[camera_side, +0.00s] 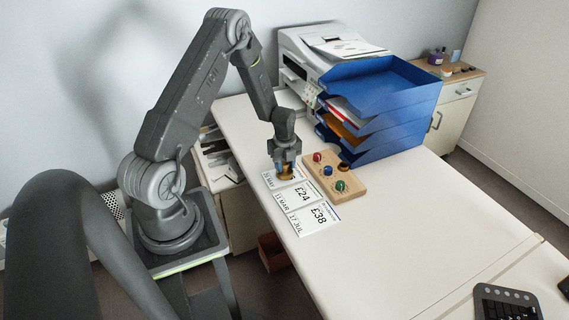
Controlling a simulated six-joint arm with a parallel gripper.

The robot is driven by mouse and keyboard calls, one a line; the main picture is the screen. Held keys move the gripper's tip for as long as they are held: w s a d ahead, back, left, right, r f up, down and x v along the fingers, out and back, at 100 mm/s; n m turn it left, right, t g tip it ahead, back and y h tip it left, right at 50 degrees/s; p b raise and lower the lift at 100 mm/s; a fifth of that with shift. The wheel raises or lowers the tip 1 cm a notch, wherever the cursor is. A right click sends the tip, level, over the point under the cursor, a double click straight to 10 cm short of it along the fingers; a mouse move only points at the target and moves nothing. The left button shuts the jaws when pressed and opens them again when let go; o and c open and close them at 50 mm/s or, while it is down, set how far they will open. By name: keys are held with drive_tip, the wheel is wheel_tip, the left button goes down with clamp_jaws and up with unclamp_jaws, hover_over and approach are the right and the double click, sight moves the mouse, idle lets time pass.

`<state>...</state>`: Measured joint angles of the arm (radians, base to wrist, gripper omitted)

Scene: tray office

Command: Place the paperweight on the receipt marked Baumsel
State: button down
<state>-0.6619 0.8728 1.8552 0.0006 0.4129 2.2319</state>
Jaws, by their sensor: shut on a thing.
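My gripper (285,166) points down over the farthest of the receipts, shut on a small amber-brown paperweight (285,175). I cannot tell whether the paperweight touches the paper. The far receipt (271,182) is partly hidden by the gripper and the paperweight. The middle receipt (299,194) reads £24 and 11 MAR. The near receipt (315,218) reads £38 and 17 JUL. The shop names are too small to read, so I cannot tell which receipt is marked Baumsel.
A wooden block (350,187) with red, blue and green knobs lies just right of the receipts. Blue stacked trays (385,85) and a white printer (300,62) stand behind. The desk's middle (410,220) is clear.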

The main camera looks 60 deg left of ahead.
drive_tip(key=c, duration=0.7)
unclamp_jaws()
drive_tip(key=shift+c, duration=0.2)
drive_tip(key=shift+r, duration=0.1)
drive_tip(key=d+r+n+t, duration=0.15)
drive_tip(key=d+r, duration=0.25)
drive_tip(key=r, duration=0.6)
drive_tip(key=d+r+n, duration=0.2)
drive_tip(key=d+r, duration=0.1)
drive_tip(key=r, duration=0.8)
drive_tip(key=s+d+r+n+t, duration=0.2)
drive_tip(key=s+d+r+n, duration=0.4)
drive_tip(key=d, duration=0.4)
drive_tip(key=s+d+r+n+t, duration=0.2)
drive_tip(key=s+d+r+n, duration=0.5)
drive_tip(key=s+d+n, duration=0.1)
drive_tip(key=shift+s+d, duration=0.8)
drive_tip(key=shift+d, duration=0.1)
drive_tip(key=shift+n, duration=0.25)
